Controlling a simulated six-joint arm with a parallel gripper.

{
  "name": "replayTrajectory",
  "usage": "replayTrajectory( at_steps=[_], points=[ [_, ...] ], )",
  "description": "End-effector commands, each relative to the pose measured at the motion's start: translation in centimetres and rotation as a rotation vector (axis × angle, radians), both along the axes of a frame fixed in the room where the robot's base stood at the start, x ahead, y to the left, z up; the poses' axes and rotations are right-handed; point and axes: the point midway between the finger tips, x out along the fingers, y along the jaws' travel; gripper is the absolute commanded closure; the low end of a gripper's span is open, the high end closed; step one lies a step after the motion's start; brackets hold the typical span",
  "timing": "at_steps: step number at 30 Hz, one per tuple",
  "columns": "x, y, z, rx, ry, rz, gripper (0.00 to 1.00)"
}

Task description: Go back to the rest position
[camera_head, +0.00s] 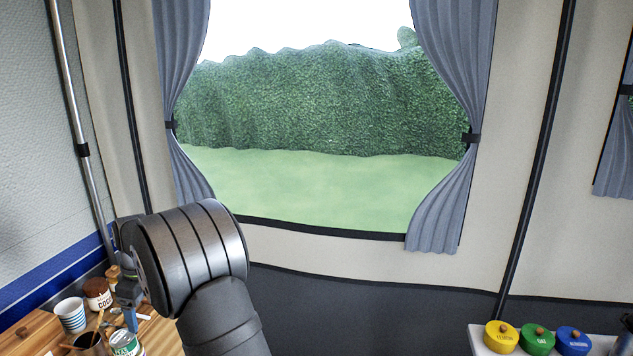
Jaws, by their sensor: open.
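My arm rises from the bottom of the head view, its thick grey joint in front of the left part of the window. My gripper (129,318) shows as a narrow blue-grey shape at the left of that joint, pointing down over the wooden worktop (38,328). It is open, seen nearly edge-on and partly covered by the arm, with nothing visible held in it. It is close to the things on the worktop; whether it touches any of them I cannot tell.
A striped cup (71,315), a brown jar (97,293), a green-labelled can (125,344) and a dark pot (88,343) crowd the worktop. Yellow (500,336), green (537,339) and blue (573,341) lidded tins stand on a pale surface at lower right. Curtains (452,190) flank the window.

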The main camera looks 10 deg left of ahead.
Motion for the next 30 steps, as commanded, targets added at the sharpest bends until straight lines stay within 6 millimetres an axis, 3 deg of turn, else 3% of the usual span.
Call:
replayTrajectory(
  at_steps=[8, 30],
  points=[
    [2.4, -4.4, 3.0, 0.001, -0.001, -0.003, 0.23],
    [12.3, -15.1, 1.1, -0.001, 0.001, -0.281, 0.23]
  ],
)
